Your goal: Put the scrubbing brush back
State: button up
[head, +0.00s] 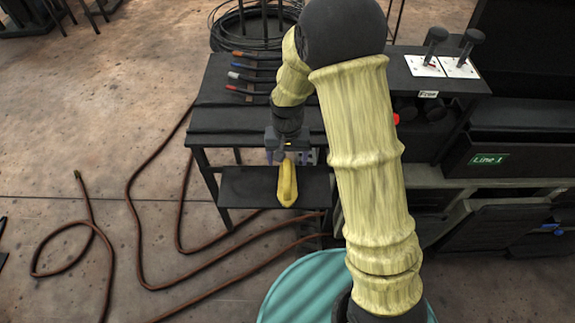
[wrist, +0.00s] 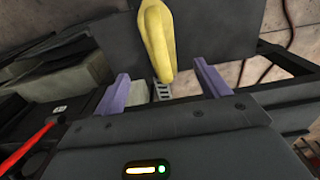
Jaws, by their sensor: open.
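A long yellow object (head: 287,185), which looks like the scrubbing brush, lies lengthwise on the low dark shelf at the front of the bench. Its bristles cannot be made out. My gripper (head: 290,157) points down at the near end of the bench, just behind the yellow object in the head view. In the wrist view my gripper (wrist: 160,72) has its two purple fingers spread apart. The yellow object (wrist: 157,35) shows beyond and between the fingertips, and neither finger visibly touches it. The gap between them in depth is hard to tell.
The dark low shelf (head: 240,187) is otherwise bare. Several colour-handled tools (head: 252,79) lie on the bench top behind. A lever panel (head: 440,66) and a cabinet marked Line 1 (head: 490,159) stand right. A brown hose (head: 140,240) loops over the floor at left.

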jog(key=shift+r, duration=0.5)
dwell(0.3)
jog(key=shift+s+d+r, duration=0.1)
jog(key=shift+d+r, duration=0.15)
jog(key=s+d+r+t, duration=0.2)
jog(key=s+d+r, duration=0.8)
jog(key=s+d, duration=0.2)
jog(key=shift+s+d+t, duration=0.3)
jog(key=shift+s+d, duration=0.05)
jog(key=shift+d, duration=0.15)
